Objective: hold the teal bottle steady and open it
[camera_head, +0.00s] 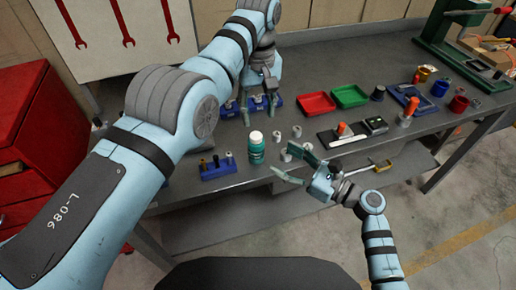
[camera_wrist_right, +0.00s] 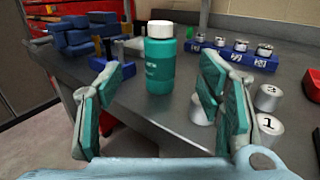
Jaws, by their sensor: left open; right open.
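The teal bottle (camera_head: 257,150) with a white cap stands upright on the grey bench. In the right wrist view the bottle (camera_wrist_right: 160,62) stands between and beyond the spread fingers, with its white cap on. My right gripper (camera_head: 291,163) is open and empty, low and to the right of the bottle; its fingers also frame the right wrist view (camera_wrist_right: 162,105). My left gripper (camera_head: 254,107) is open above the bench, behind the bottle and near a blue holder. Neither gripper touches the bottle, as far as I can see.
A blue rack (camera_head: 217,167) stands left of the bottle. Several silver cylinders (camera_head: 286,155) stand close on its right. A blue holder (camera_head: 266,104) is behind. Red (camera_head: 316,103) and green (camera_head: 350,96) trays lie farther right. The bench's front edge is near my right gripper.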

